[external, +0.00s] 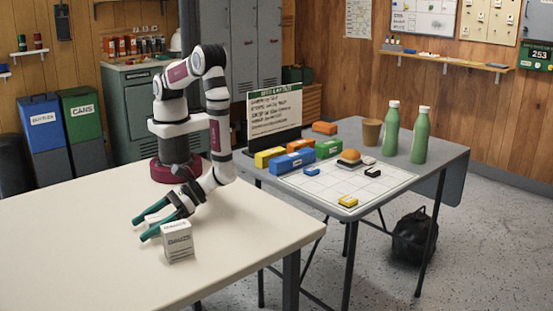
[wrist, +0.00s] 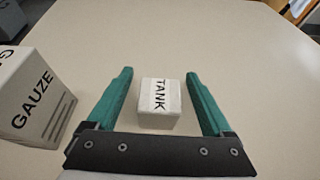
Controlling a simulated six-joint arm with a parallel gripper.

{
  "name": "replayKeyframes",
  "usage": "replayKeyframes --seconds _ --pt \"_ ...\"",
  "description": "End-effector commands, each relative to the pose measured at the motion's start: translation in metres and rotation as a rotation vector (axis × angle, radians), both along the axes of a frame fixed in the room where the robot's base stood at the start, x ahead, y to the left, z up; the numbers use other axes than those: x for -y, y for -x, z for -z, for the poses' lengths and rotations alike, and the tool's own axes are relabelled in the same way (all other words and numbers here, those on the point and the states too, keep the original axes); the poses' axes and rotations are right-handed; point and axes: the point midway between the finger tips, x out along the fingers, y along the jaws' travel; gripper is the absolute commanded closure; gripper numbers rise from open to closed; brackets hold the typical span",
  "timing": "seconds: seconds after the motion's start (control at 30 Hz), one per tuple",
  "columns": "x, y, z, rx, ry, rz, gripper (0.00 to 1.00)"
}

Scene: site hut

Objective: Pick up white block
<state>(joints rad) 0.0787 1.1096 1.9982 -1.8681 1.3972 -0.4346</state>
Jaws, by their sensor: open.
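The white block (wrist: 159,105), marked TANK, sits on the pale table between my fingers in the wrist view. My gripper (wrist: 158,75) has two teal fingers spread apart, one on each side of the block, with a visible gap to each. In the external view my gripper (external: 141,230) is low over the near table, and its fingers and arm partly hide the block.
A white box marked GAUZE (wrist: 35,100) stands just left of my left finger in the wrist view; the box (external: 178,243) stands beside my gripper in the external view. The near table (external: 80,265) is otherwise mostly clear. A grey table (external: 435,158) behind holds bottles and colored blocks.

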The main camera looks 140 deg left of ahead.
Motion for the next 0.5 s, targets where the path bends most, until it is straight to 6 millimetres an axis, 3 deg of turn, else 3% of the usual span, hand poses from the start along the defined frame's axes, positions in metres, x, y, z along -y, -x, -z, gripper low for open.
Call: replayKeyframes --seconds 0.23,0.5 --pt "0.0038 0.0002 0.0016 0.001 0.0 -0.002 0.15" --pt "0.0035 0.0003 0.0015 0.0 0.0 -0.001 0.64"
